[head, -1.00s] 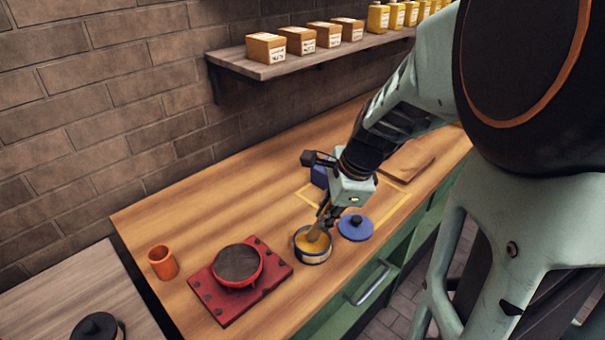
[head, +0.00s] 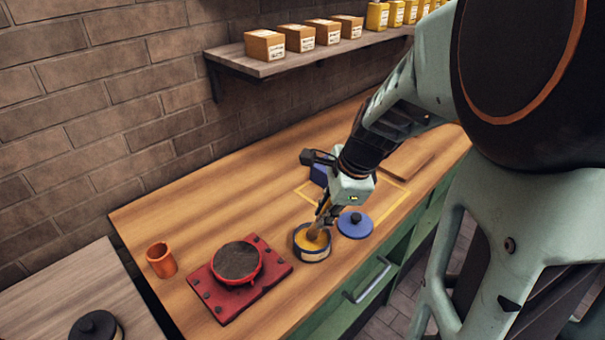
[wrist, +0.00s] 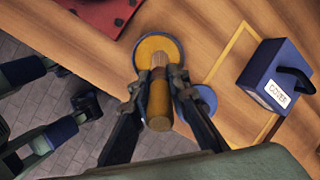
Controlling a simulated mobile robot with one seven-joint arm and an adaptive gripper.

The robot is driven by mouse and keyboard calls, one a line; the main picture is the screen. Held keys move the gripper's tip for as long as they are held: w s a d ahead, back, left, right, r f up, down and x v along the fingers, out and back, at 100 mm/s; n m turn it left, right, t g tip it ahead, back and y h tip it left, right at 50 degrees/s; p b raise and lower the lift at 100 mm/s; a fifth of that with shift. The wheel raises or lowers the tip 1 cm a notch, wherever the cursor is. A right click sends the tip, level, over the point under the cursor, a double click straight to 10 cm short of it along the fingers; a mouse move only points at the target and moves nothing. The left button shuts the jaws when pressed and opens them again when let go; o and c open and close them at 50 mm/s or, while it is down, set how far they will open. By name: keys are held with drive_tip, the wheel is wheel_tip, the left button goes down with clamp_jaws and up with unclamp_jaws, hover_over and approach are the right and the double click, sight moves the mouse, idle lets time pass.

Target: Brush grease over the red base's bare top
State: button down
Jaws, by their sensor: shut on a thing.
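The red base (head: 238,278) sits on the wooden bench with a round, dark grey top (head: 237,260). A corner of the base shows at the top left of the wrist view (wrist: 105,14). My gripper (head: 325,211) is shut on the wooden handle of a brush (wrist: 159,96). The brush points down into an open tin of yellow-orange grease (head: 312,242), right of the base. In the wrist view the tin (wrist: 176,48) lies beyond my fingertips.
A blue lid (head: 355,225) lies right of the tin. A blue box labelled COVER (wrist: 277,78) stands behind, within yellow tape. An orange cup (head: 161,260) stands left of the base. A shelf (head: 262,68) with boxes and yellow bottles runs along the brick wall.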

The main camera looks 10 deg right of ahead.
drive_tip(key=shift+f, duration=0.6)
idle(1.2)
wheel_tip(320, 180, up, 7)
drive_tip(key=p, duration=0.6)
drive_tip(key=shift+r, duration=0.1)
drive_tip(key=shift+s, duration=0.1)
idle(0.7)
